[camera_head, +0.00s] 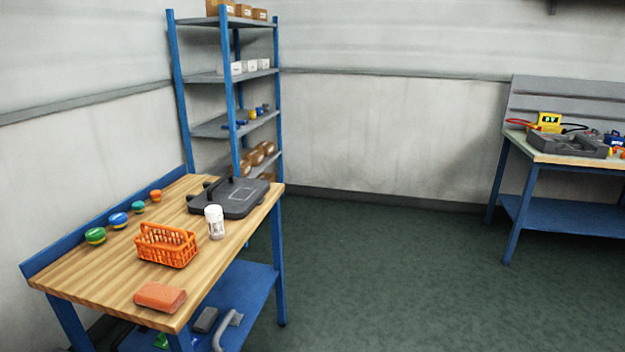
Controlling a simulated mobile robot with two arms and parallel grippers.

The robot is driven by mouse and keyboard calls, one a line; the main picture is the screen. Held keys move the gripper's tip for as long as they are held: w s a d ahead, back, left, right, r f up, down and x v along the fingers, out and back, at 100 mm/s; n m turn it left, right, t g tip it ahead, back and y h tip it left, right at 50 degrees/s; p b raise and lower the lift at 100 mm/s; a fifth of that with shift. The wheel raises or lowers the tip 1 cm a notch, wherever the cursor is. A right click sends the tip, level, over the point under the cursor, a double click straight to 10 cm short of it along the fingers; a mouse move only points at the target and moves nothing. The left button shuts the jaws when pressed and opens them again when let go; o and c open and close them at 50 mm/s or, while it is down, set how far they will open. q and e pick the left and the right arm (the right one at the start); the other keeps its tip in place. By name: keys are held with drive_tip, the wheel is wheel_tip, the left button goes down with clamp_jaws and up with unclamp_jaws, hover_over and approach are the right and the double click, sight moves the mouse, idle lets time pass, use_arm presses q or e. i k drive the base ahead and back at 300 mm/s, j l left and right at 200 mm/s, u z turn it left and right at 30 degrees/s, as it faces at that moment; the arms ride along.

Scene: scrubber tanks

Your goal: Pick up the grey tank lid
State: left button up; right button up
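A dark grey, flat, lid-like piece (236,197) lies at the far end of the wooden-topped table on the left, by its right edge. It has raised parts on its left side and a lighter outlined panel on top. A second grey flat piece (568,145) lies on the bench at the right; I cannot tell from here whether it is also a lid. Neither of my grippers shows in the head view.
On the wooden table (120,275), a white bottle (215,222) stands just before the grey piece. An orange basket (166,246), a reddish block (160,297) and several coloured caps lie nearby. A blue shelf rack (228,100) stands behind. The green floor (390,270) is clear.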

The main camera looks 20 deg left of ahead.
sight(237, 197)
drive_tip(key=i+u, duration=0.2)
drive_tip(key=i, duration=0.3)
drive_tip(key=i+l+u, duration=0.25)
drive_tip(key=i, duration=0.25)
drive_tip(key=i+l+u, duration=0.2)
drive_tip(key=i, duration=0.35)
drive_tip(key=i+l+u, duration=0.25)
drive_tip(key=i, duration=0.2)
